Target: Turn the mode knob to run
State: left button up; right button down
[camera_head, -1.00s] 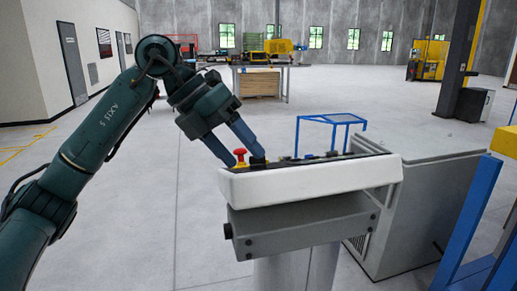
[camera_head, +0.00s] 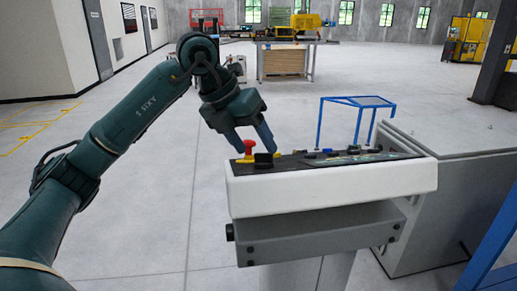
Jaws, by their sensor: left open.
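The control panel (camera_head: 330,205) is a white sloped console with a dark top on a grey pedestal. A black knob (camera_head: 263,160) stands near the left end of its top, beside a red mushroom button (camera_head: 249,147) on a yellow base. Several small dark controls (camera_head: 325,152) sit further right; their labels are too small to read. My left gripper (camera_head: 254,149) is open, its two fingers pointing down just behind the red button and the black knob. I cannot tell whether a finger touches either. My right gripper is not in view.
A grey cabinet (camera_head: 450,190) stands right of the console, with a blue frame (camera_head: 357,102) behind it. A blue post (camera_head: 490,240) rises at the right edge. A workbench (camera_head: 285,60) stands far back. The floor left of the console is clear.

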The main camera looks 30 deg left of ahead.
aim_at(261, 157)
pick_arm(q)
jog(key=shift+x, duration=1.55)
jog(key=c, duration=1)
